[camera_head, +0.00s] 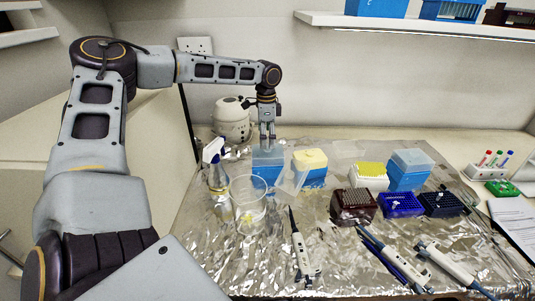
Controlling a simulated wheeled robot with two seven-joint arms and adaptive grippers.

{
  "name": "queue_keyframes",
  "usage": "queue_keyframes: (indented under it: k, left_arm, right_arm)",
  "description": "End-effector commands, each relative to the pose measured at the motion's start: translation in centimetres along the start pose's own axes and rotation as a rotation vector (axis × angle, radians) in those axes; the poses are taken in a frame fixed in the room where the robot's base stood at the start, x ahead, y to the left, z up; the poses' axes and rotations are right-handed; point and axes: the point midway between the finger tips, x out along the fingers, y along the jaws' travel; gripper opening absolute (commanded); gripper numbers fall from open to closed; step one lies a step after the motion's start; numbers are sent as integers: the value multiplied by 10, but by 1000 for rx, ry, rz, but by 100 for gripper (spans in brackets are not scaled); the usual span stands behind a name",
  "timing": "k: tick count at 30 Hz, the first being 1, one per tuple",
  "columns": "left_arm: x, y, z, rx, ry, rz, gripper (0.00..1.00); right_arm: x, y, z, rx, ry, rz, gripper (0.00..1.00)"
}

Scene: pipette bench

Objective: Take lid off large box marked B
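Several large tip boxes stand in a row on the foil-covered bench. The leftmost is a blue box (266,171) with a clear bluish lid (268,154) on top. To its right is a blue box with a yellow top (310,161), then a white box with a yellow top (369,176), then a blue box with a clear lid (411,168). No letter B is readable on any of them. My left gripper (267,143) points down at the leftmost box's lid, fingers close together; contact or grip cannot be made out. My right gripper is not in view.
A clear beaker (249,205) and a spray bottle (217,170) stand left of the boxes. A clear tilted piece (291,186) is beside the leftmost box. Small dark racks (353,206) and several pipettes (302,250) lie in front. A shelf (420,27) overhangs the back right.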

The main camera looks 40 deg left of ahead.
Motion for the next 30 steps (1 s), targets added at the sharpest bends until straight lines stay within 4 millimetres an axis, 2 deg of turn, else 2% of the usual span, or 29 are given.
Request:
queue_keyframes:
  k: [8, 21, 30]
  left_arm:
    - [9, 0, -1, 0, -2, 1, 100]
    - [50, 1, -4, 0, 0, 0, 100]
    - [52, 1, -4, 0, 0, 0, 100]
  right_arm:
    - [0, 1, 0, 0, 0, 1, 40]
    - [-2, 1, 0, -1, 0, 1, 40]
    - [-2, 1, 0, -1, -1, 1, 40]
